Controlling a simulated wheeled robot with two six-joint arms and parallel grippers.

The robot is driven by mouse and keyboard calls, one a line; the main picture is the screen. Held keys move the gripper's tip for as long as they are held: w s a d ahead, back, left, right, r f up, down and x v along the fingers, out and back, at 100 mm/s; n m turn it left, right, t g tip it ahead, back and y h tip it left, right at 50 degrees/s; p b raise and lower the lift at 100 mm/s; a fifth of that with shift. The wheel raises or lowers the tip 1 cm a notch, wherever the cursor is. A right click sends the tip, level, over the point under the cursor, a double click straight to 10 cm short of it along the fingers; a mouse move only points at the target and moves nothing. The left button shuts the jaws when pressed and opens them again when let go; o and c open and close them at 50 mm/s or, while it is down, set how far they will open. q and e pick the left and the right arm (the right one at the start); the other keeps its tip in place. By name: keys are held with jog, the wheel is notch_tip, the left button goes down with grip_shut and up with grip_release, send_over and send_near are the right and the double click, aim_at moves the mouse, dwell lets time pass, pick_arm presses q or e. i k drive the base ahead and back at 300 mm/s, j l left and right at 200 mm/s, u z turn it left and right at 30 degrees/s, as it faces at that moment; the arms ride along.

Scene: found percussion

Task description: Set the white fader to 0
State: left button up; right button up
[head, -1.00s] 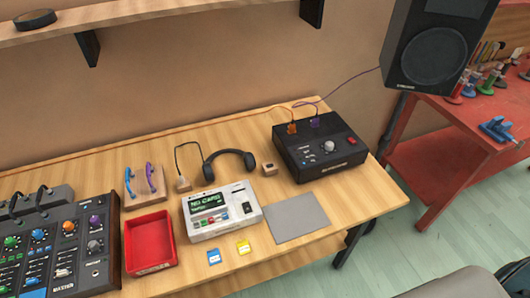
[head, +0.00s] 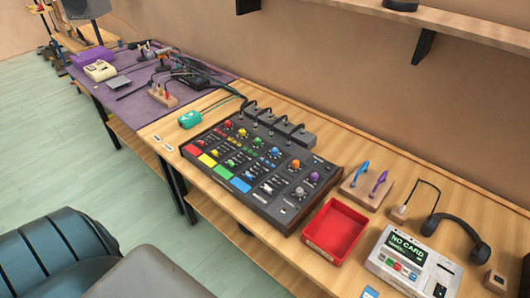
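The black mixer (head: 262,165) stands on the wooden table in the middle of the head view. It has rows of coloured knobs and red, yellow, green and blue patches along its front left part. A small pale piece (head: 283,211) shows in the mixer's near right section; it is too small to tell whether it is the white fader or where it is set. The scale marks cannot be read. Neither of my grippers is in view.
A red tray (head: 335,230) stands just right of the mixer. Beyond it are a white card device (head: 412,262), black headphones (head: 460,238) and a wooden block with blue and purple cables (head: 367,187). Left are a teal item (head: 190,119) and a purple-covered table (head: 140,92).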

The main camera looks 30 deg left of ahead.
aim_at(266, 188)
jog(key=u, duration=0.9)
jog(key=i+j+z, duration=0.15)
jog(key=j, duration=0.3)
jog(key=k, duration=0.05)
